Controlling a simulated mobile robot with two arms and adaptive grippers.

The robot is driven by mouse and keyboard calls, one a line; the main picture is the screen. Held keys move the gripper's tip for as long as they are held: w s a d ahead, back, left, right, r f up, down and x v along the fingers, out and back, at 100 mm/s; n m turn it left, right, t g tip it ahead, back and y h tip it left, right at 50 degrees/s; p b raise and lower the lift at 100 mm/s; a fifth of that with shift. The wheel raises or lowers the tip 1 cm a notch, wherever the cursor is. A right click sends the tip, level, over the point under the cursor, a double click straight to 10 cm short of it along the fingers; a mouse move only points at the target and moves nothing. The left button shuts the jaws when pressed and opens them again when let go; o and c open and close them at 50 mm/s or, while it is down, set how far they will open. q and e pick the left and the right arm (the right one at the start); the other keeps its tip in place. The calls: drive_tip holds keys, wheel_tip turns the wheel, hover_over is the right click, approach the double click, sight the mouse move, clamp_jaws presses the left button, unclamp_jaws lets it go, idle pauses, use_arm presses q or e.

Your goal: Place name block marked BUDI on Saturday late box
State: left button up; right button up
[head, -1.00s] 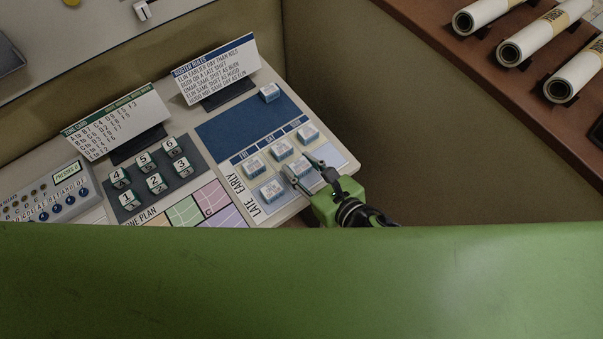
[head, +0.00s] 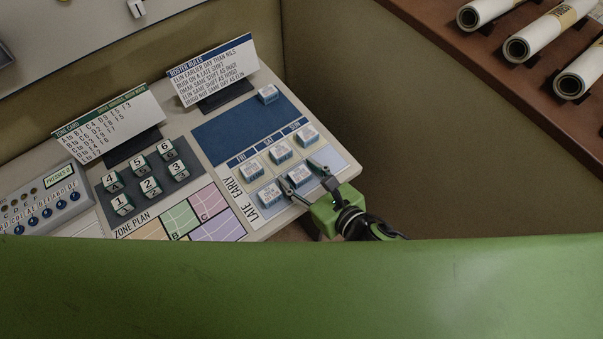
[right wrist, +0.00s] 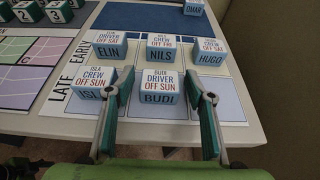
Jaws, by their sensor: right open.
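The BUDI name block (right wrist: 160,84) sits on the board in the late row, in the middle column under SAT; it also shows in the head view (head: 299,175). It looks upright and flat. My right gripper (head: 299,173) is open, with one finger on each side of the BUDI block; the fingers show in the right wrist view (right wrist: 159,76) with gaps beside the block. The roster board (head: 330,160) has FRI, SAT and SUN columns and EARLY and LATE rows. My left gripper is not in view.
Another block (right wrist: 91,84) stands left of BUDI in the late row. ELIN (right wrist: 110,45), NILS (right wrist: 160,48) and HUGO (right wrist: 209,54) fill the early row. The OMAR block (head: 268,93) is on the dark blue panel. The late Sunday box (right wrist: 228,103) is clear.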

drive_tip(key=shift+r, duration=0.2)
drive_tip(key=b+v, duration=0.2)
drive_tip(key=v, duration=1)
drive_tip(key=shift+f, duration=0.1)
drive_tip(key=w+d+f+m+g+h, duration=0.1)
drive_tip(key=d+f+m+h, duration=0.1)
drive_tip(key=d+f+m, duration=0.7)
drive_tip(key=d+f+m+g+h, duration=0.1)
drive_tip(key=d+f+m+h, duration=0.2)
drive_tip(key=f, duration=1)
drive_tip(key=w+d+f+m+g+h, duration=0.1)
drive_tip(key=d+f+m+h, duration=0.1)
drive_tip(key=d+f+m, duration=0.5)
drive_tip(key=s+d+f+m+g+h, duration=0.1)
drive_tip(key=s+f+m+g, duration=0.1)
drive_tip(key=s+f+m, duration=0.5)
drive_tip(key=s+f+m+g, duration=0.1)
drive_tip(key=s+f+m, duration=0.35)
drive_tip(key=f, duration=0.35)
drive_tip(key=s+a+f+m+g, duration=0.1)
drive_tip(key=s+f+m+g, duration=0.1)
drive_tip(key=s+m, duration=0.3)
drive_tip(key=s+a+f+m+g, duration=0.1)
drive_tip(key=s+a+f+m, duration=0.1)
drive_tip(key=s+f+m, duration=0.3)
drive_tip(key=s, duration=0.4)
drive_tip(key=shift+s+g, duration=0.35)
drive_tip(key=shift+g, duration=0.05)
